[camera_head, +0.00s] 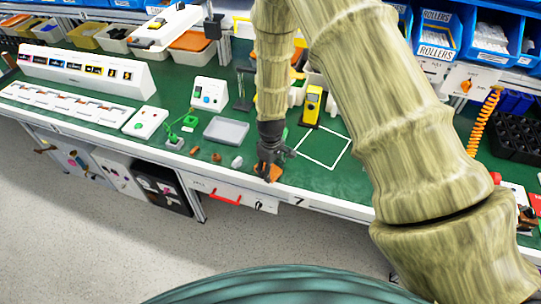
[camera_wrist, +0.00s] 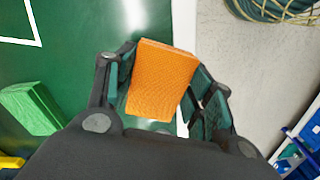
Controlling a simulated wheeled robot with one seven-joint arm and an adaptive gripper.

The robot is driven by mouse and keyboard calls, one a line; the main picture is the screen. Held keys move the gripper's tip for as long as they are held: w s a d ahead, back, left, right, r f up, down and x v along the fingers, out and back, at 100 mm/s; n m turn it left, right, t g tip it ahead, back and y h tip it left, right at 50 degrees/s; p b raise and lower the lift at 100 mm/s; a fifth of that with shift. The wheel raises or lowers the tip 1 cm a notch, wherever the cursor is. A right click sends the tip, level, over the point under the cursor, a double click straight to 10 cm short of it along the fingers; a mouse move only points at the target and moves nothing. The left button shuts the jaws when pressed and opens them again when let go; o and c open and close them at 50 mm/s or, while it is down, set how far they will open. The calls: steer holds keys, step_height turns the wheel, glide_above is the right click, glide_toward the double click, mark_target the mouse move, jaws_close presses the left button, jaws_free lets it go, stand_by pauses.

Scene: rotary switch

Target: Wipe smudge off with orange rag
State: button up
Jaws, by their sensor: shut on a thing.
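The orange rag (camera_wrist: 160,82) is a folded block held between the two fingers of my gripper (camera_wrist: 160,100) in the wrist view. In the head view my gripper (camera_head: 268,168) points down near the front edge of the green bench (camera_head: 300,180), and the orange rag (camera_head: 268,173) shows at its tips. I cannot tell whether the rag touches the bench top. I cannot make out a smudge in either view.
A green block (camera_wrist: 32,108) lies beside my gripper in the wrist view. A grey tray (camera_head: 226,130), a yellow device (camera_head: 312,104) and small loose items stand nearby. A white outlined square (camera_head: 325,148) to the right is bare.

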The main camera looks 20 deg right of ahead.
steer(key=shift+w+a+r+p, duration=0.1)
steer(key=shift+r+p, duration=0.8)
steer(key=shift+r, duration=0.9)
steer(key=shift+w+r+p, duration=0.1)
steer(key=shift+r+p, duration=0.8)
steer(key=shift+r, duration=0.9)
